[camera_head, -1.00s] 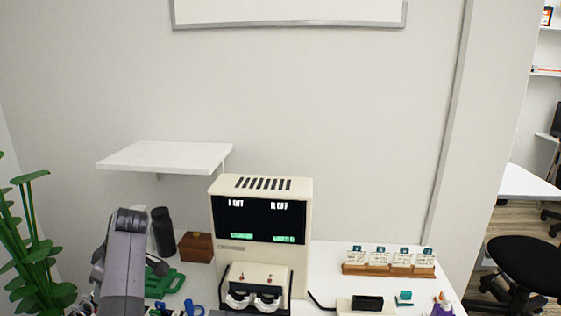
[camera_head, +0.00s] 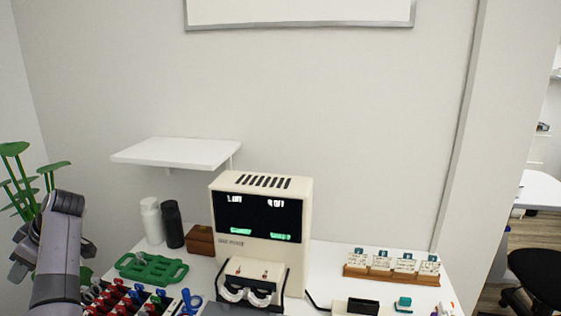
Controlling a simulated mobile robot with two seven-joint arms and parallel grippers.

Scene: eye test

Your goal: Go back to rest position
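My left arm comes in at the lower left, and my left gripper (camera_head: 22,258) shows as a small dark grey shape beside it, left of the table and in front of the plant. Its fingers are small and partly hidden by my arm, so I cannot tell whether they are open or shut. I see nothing clearly held in it. My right gripper is not in view.
The white table holds a cream machine with a dark screen (camera_head: 258,216), a green tray (camera_head: 151,268), a white bottle (camera_head: 152,221), a black bottle (camera_head: 173,225), a brown box (camera_head: 200,239) and a wooden card rack (camera_head: 391,274). A white shelf (camera_head: 178,152) hangs above. A plant (camera_head: 14,150) stands at left.

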